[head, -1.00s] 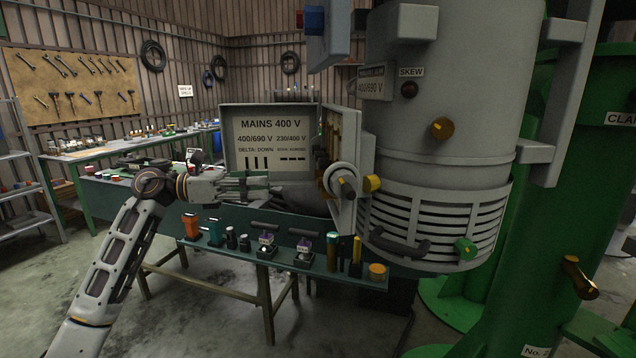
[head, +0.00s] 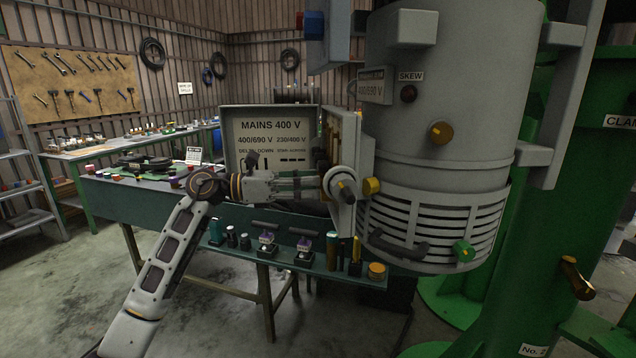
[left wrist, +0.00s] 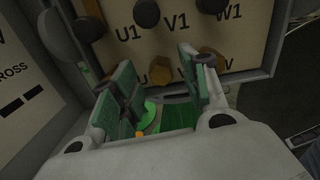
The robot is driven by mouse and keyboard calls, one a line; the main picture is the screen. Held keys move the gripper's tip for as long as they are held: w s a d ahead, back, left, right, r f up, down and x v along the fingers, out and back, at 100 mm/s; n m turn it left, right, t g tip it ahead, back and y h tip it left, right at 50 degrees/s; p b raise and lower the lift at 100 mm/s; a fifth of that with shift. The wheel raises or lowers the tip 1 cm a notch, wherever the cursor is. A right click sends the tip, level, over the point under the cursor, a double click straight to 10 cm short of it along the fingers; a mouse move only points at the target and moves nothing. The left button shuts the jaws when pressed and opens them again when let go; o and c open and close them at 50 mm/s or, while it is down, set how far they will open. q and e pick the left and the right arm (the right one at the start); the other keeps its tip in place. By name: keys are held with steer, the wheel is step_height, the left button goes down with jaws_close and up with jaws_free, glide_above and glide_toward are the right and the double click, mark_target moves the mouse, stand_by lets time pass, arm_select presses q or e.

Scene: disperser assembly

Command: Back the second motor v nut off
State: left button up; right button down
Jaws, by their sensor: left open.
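My left gripper (head: 316,184) reaches to the open side of the terminal box at the motor (head: 435,120). In the left wrist view the left gripper (left wrist: 155,60) is open, its green-padded fingers apart and pointing at the terminal board (left wrist: 245,45). The board carries the marks U1, V1 and W1. A brass hex nut (left wrist: 160,72) shows between the fingertips, apparently not gripped. Another brass nut (left wrist: 212,62) shows by the right finger, partly hidden. I cannot tell which one is the second motor v nut. My right gripper is not in view.
Black round knobs (left wrist: 147,12) stand out above the marks. The open lid (head: 270,140), reading MAINS 400 V, stands beside the arm. The green bench (head: 150,205) holds several small tools and parts below. The green column (head: 570,200) stands at right.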

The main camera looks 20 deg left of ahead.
arm_select(q)
steer(key=shift+x, duration=1.3)
jaws_close()
